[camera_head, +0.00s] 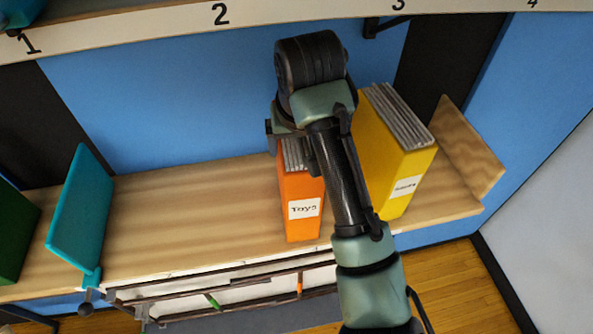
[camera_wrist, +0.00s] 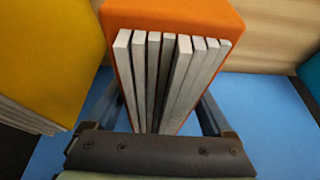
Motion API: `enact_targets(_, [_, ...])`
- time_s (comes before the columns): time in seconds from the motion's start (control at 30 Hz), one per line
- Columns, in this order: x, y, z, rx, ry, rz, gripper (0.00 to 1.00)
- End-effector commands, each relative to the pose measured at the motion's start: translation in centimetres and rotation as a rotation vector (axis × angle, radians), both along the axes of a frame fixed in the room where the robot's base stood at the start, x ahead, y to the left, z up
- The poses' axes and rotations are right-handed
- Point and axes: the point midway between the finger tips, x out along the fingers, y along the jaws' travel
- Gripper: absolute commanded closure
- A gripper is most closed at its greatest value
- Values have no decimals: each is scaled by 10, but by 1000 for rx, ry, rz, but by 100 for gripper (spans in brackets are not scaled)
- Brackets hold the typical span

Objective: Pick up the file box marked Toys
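The orange file box (camera_head: 300,217) stands upright on the wooden shelf, with a white label reading "Toys" on its front. Grey-white sheets show in its open top. In the wrist view the orange box (camera_wrist: 190,15) fills the upper middle, its sheets pointing toward the camera. My gripper (camera_wrist: 160,108) has one finger on each side of the box, near its top rear part. The fingertips are very close to its sides; I cannot tell whether they touch. In the head view my arm hides the gripper's fingers and part of the box's right side.
A yellow file box (camera_head: 397,165) stands close on the right, its label unreadable, and shows in the wrist view (camera_wrist: 45,60). A wooden bookend (camera_head: 470,150) is beyond it. A teal bookend (camera_head: 80,215) and a green box (camera_head: 15,230) stand left. The shelf (camera_head: 190,210) between is clear.

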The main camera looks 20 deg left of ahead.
Motion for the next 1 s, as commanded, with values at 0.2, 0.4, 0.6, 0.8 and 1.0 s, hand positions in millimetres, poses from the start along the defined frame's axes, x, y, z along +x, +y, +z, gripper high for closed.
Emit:
enact_targets(0.2, [0,0,0,0,0,0,56])
enact_targets(0.4, [0,0,0,0,0,0,92])
enact_targets(0.6, [1,0,2,1,-4,0,100])
enact_targets(0.8, [1,0,2,1,-4,0,100])
enact_targets(1.0, [1,0,8,1,-6,-1,100])
